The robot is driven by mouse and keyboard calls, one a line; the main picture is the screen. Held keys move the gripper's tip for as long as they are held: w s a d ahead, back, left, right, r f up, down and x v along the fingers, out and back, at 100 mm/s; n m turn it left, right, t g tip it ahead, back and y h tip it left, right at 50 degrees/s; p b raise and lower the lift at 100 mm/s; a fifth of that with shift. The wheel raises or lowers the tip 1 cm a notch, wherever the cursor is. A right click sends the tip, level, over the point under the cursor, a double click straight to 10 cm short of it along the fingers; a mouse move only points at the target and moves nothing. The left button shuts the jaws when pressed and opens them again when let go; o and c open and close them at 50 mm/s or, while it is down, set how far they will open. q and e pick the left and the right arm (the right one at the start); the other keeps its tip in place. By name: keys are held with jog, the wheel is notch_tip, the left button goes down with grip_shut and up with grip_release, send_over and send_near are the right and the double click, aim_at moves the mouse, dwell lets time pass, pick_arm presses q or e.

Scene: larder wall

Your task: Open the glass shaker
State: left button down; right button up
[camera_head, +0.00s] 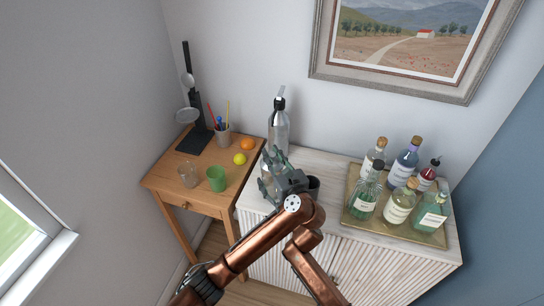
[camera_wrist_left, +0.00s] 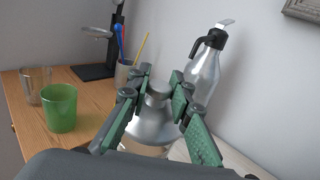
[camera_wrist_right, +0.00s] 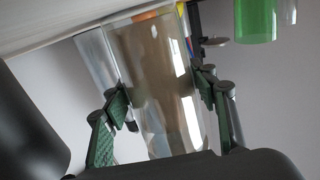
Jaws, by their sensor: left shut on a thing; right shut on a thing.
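The glass shaker has a clear glass body (camera_wrist_right: 160,85) and a silver domed top with a small knob-like cap (camera_wrist_left: 157,93). My left gripper (camera_wrist_left: 160,80) has its green-padded fingers on either side of the cap and is shut on it. My right gripper (camera_wrist_right: 161,92) is shut around the glass body, with one finger on each side. The top still sits on the body in the left wrist view. In the head view my left gripper (camera_head: 281,170) hides most of the shaker, above the left end of the white cabinet (camera_head: 328,170).
A silver siphon bottle (camera_head: 279,127) stands close behind the grippers. A gold tray (camera_head: 389,233) with several bottles is on the right. The wooden table (camera_head: 203,200) on the left holds a green cup (camera_head: 216,179), a clear glass (camera_head: 188,175), a lemon (camera_head: 240,159) and an orange (camera_head: 247,144).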

aim_at(272, 154)
pick_arm(q)
jog(key=shift+r, duration=0.15)
pick_arm(e)
jog(key=shift+r, duration=0.15)
pick_arm(q)
jog(key=shift+r, duration=1.95)
pick_arm(e)
jog(key=o, duration=1.8)
jog(key=shift+c, duration=0.2)
jog(key=shift+s, duration=0.1)
